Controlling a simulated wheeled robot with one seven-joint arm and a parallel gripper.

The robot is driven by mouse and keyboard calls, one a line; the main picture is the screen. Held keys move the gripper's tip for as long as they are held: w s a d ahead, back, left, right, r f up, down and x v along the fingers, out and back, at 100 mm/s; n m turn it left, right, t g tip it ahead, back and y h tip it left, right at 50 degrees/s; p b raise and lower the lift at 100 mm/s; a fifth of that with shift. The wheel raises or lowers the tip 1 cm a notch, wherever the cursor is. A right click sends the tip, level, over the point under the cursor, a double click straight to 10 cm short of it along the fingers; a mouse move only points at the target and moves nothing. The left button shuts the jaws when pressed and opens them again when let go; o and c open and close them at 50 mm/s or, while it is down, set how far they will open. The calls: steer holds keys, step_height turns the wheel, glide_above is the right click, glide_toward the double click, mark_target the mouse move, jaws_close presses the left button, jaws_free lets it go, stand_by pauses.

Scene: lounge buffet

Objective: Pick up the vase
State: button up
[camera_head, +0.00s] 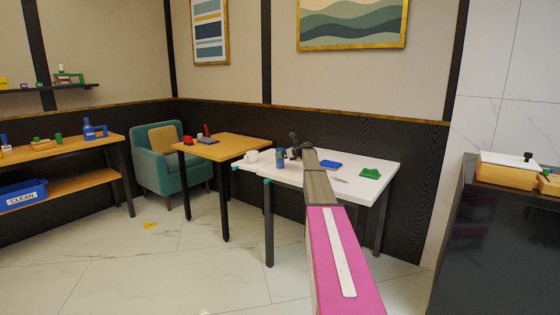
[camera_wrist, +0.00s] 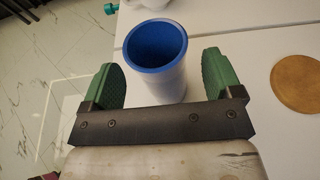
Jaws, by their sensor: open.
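The vase (camera_wrist: 158,84) is a white cylinder with a blue inside, standing on the white table in the wrist view. My gripper (camera_wrist: 160,76) is open, with its green fingers at the left and right of the vase. Gaps show between the fingers and the vase wall, and its open mouth faces the camera. The lower part of the vase is hidden behind the dark gripper bar. In the head view my gripper (camera_head: 293,151) is over the left part of the white table (camera_head: 345,190), small and partly covered by my arm, so the vase is hard to make out there.
A tan round disc (camera_wrist: 298,84) lies right of the vase. A blue item (camera_head: 330,165) and a green item (camera_head: 370,173) lie on the white table. A white mug (camera_head: 251,156) is near its left end. A wooden table (camera_head: 235,149) and teal armchair (camera_head: 158,160) stand behind.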

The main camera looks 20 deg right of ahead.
mark_target(280, 149)
steer(key=shift+x, duration=1.2)
steer(key=shift+c, duration=0.3)
steer(key=c, duration=1.1)
steer(key=shift+o, duration=0.2)
steer(key=shift+r, duration=0.15)
steer(key=shift+r, duration=0.35)
step_height(280, 149, up, 3)
steer(key=shift+f, duration=0.1)
steer(key=s+a+r, duration=0.3)
steer(key=a+r, duration=0.4)
steer(key=a, duration=0.4)
steer(key=shift+s, duration=0.4)
steer(key=shift+r, duration=0.15)
